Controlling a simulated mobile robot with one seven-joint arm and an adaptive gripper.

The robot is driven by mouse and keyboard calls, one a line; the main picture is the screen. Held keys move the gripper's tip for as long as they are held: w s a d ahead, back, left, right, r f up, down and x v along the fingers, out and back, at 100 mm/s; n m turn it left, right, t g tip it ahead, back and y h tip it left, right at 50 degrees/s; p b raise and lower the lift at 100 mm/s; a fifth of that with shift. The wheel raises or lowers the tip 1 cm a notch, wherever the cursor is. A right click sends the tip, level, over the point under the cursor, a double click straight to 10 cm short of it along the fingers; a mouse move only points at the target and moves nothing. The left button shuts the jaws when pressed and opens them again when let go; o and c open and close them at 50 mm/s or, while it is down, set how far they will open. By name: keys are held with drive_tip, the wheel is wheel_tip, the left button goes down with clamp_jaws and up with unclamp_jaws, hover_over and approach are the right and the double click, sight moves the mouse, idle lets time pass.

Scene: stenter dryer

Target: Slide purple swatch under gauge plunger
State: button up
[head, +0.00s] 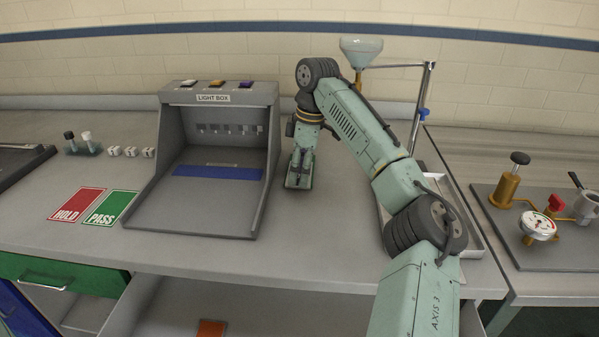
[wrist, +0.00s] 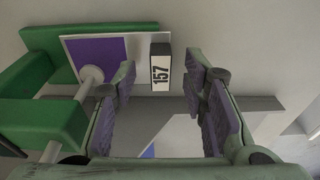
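The purple swatch (wrist: 95,52) sits on a pale card in the wrist view, with a green gauge plate (wrist: 45,40) behind it. The gauge plunger (wrist: 91,76), a grey rod with a round foot, overlaps the swatch's lower edge; I cannot tell whether it touches. A block tag marked 157 (wrist: 160,67) stands at the card's right edge. My gripper (wrist: 162,85) is open, its fingers on either side of the tag with gaps. In the head view my gripper (head: 297,180) is low over the bench right of the light box; it hides the swatch there.
The light box (head: 215,150) stands close left of my gripper. A tray (head: 470,235) and a stand with a funnel (head: 361,50) are at the right. HOLD (head: 77,204) and PASS (head: 110,208) cards lie at the left. An open drawer (head: 150,310) is in front.

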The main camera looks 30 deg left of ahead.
wheel_tip(320, 180, up, 11)
drive_tip(key=d, duration=0.1)
drive_tip(key=shift+w+d, duration=0.25)
drive_tip(key=shift+w, duration=0.05)
